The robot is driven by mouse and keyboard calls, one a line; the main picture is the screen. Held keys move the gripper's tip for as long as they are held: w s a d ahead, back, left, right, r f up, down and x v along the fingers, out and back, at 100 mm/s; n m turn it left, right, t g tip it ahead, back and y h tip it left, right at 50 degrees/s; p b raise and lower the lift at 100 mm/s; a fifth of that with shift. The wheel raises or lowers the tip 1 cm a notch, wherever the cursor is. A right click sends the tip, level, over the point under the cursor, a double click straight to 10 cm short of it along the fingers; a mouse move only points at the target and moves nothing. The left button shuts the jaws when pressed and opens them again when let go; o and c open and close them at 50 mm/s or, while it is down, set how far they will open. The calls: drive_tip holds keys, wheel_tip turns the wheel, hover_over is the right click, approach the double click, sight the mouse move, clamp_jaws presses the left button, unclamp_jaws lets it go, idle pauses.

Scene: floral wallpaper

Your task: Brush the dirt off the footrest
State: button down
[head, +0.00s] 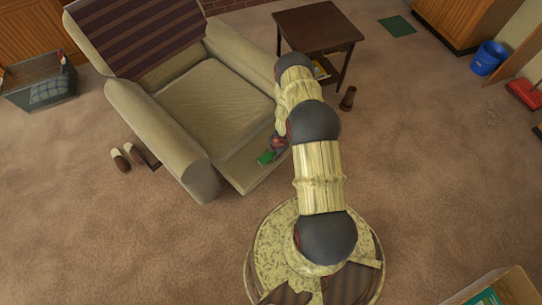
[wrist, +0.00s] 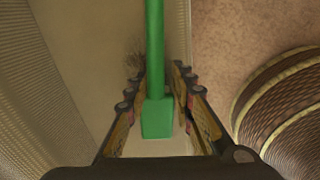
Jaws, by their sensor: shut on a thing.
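The beige armchair (head: 205,95) stands left of centre in the head view, and its footrest (head: 236,172) is the flat beige panel at its front. My gripper (head: 277,147) is low over the footrest, close to the seat's front edge. In the wrist view my gripper (wrist: 159,74) is shut around a green tool (wrist: 156,118) with a long straight bar and a block-like end. Its green part also shows in the head view (head: 265,158). A dark, scratchy dirt patch (wrist: 133,66) lies on the footrest, left of the green bar. The tool's far end is out of the wrist view.
A dark side table (head: 318,25) stands behind my arm, with a small brown object (head: 348,98) on the floor nearby. Slippers (head: 127,155) lie left of the armchair. A blue bucket (head: 488,58) and a red dustpan-like thing (head: 524,94) are at right. Carpet at right is mostly clear.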

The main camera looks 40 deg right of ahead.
sight(266, 160)
drive_tip(key=shift+w+d+p, duration=0.2)
drive_tip(key=shift+d+p, duration=0.25)
drive_tip(key=shift+d, duration=1.05)
drive_tip(key=shift+w+d+p, duration=0.15)
drive_tip(key=shift+d+p, duration=0.25)
drive_tip(key=shift+d, duration=1.1)
drive_tip(key=shift+w+d+b, duration=0.2)
drive_tip(key=shift+d, duration=1.05)
drive_tip(key=shift+w+d+b, duration=0.2)
drive_tip(key=shift+d, duration=1.05)
drive_tip(key=shift+a, duration=0.1)
drive_tip(key=shift+s+a+b, duration=0.15)
drive_tip(key=shift+a+b, duration=0.15)
drive_tip(key=shift+a, duration=0.5)
drive_tip(key=shift+s+a+b, duration=0.1)
drive_tip(key=shift+a+b, duration=0.15)
drive_tip(key=shift+a, duration=0.55)
drive_tip(key=shift+s+a+b, duration=0.2)
drive_tip(key=shift+a+b, duration=1)
drive_tip(key=shift+a, duration=0.15)
drive_tip(key=shift+s+a+b, duration=0.15)
drive_tip(key=shift+a+b, duration=1.1)
drive_tip(key=shift+a, duration=0.15)
drive_tip(key=shift+s+a+b, duration=0.2)
drive_tip(key=shift+a+b, duration=1)
drive_tip(key=shift+a, duration=0.15)
drive_tip(key=shift+s+a, duration=0.15)
drive_tip(key=shift+a, duration=0.8)
drive_tip(key=shift+s+a, duration=0.2)
drive_tip(key=shift+a, duration=1.5)
